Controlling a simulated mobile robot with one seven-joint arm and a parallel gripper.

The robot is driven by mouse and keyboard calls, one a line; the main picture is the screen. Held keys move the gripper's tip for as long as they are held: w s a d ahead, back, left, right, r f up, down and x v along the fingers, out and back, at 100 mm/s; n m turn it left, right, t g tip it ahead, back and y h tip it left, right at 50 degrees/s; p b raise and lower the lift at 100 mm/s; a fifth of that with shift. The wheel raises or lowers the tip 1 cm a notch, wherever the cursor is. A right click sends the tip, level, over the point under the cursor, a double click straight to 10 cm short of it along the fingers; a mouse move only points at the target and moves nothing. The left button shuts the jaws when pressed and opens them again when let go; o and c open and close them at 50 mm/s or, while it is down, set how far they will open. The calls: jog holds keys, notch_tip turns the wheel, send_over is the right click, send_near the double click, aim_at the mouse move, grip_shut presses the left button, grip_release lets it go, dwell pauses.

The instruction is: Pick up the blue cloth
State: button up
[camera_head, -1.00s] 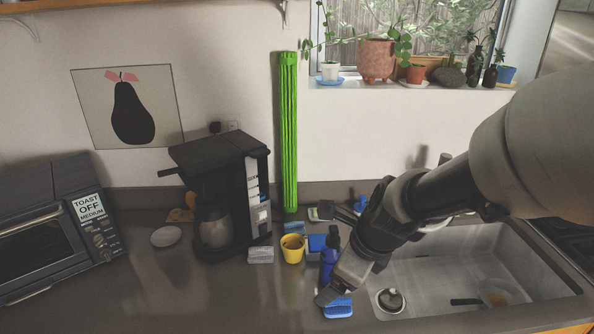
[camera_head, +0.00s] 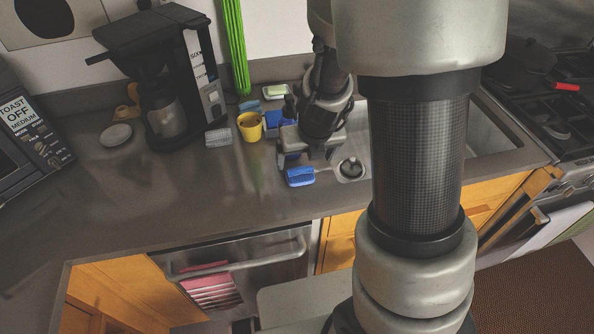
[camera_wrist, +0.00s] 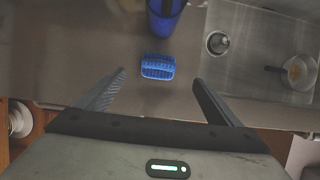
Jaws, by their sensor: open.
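A small blue ridged item (camera_head: 300,176), the nearest match to the blue cloth, lies on the counter just left of the sink. It looks more like a brush or scrubber than a cloth. It also shows in the wrist view (camera_wrist: 158,67), centred ahead of my fingers. My gripper (camera_head: 306,158) points down above the counter, close to the item. In the wrist view my gripper (camera_wrist: 160,77) is open and empty, its fingers spread wider than the item, one to each side. The exact height gap cannot be told.
A dark blue bottle (camera_wrist: 165,20) stands just beyond the item. A yellow cup (camera_head: 249,127), a grey sponge (camera_head: 218,137) and a coffee maker (camera_head: 170,110) stand to the left. The sink (camera_wrist: 262,50) with its drain is to the right. Counter at front left is clear.

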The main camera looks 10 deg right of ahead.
aim_at(300, 168)
jog(key=b+x, duration=0.1)
jog(key=x, duration=0.2)
jog(key=b+x, duration=0.1)
jog(key=x, duration=0.2)
jog(key=b+x, duration=0.2)
jog(key=x, duration=0.1)
jog(key=shift+w+a+f, duration=0.1)
jog(key=shift+w+f, duration=0.2)
jog(key=shift+w, duration=0.1)
jog(key=c, duration=1.2)
notch_tip(300, 168, up, 10)
jog(key=p, duration=0.6)
jog(key=shift+r, duration=0.1)
jog(key=shift+c, duration=0.2)
